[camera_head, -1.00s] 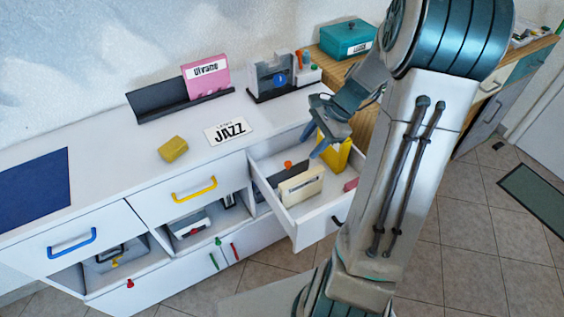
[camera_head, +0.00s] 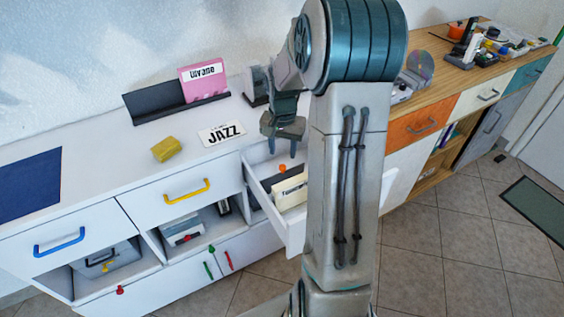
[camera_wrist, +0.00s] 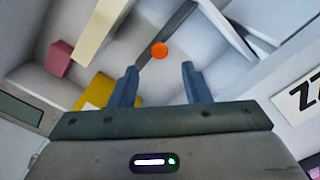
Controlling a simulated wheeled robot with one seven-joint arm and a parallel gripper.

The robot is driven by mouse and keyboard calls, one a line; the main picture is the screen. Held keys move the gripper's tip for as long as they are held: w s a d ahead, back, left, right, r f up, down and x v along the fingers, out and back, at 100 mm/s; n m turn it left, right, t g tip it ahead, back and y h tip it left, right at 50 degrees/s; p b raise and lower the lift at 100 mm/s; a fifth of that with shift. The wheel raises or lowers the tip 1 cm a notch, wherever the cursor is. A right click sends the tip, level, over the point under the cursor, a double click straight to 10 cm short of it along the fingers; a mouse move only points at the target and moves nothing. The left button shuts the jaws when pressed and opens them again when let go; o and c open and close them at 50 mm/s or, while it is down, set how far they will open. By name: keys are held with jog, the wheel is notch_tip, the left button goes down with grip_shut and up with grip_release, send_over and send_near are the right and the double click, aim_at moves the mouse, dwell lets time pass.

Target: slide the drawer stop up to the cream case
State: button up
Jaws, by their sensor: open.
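The open white drawer (camera_head: 297,232) holds the drawer stop, a dark upright plate with an orange knob (camera_head: 282,169). The knob also shows in the wrist view (camera_wrist: 159,50). The cream case (camera_head: 290,192) stands in the drawer near the stop, partly hidden by my arm; in the wrist view the cream case (camera_wrist: 98,30) is left of the knob, with a gap between them. My gripper (camera_head: 282,150) is open and points down above the knob. In the wrist view my fingertips (camera_wrist: 159,70) are apart on either side of the knob's line, holding nothing.
In the wrist view a yellow case (camera_wrist: 96,90) and a pink block (camera_wrist: 59,58) are also in the drawer. On the white top are a JAZZ card (camera_head: 221,133), a yellow block (camera_head: 166,149) and a pink case (camera_head: 203,81) on a dark rack. My arm hides the drawer's right part.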

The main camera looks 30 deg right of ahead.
aim_at(283, 166)
notch_tip(283, 166, down, 5)
jog(key=shift+f, duration=0.15)
grip_shut()
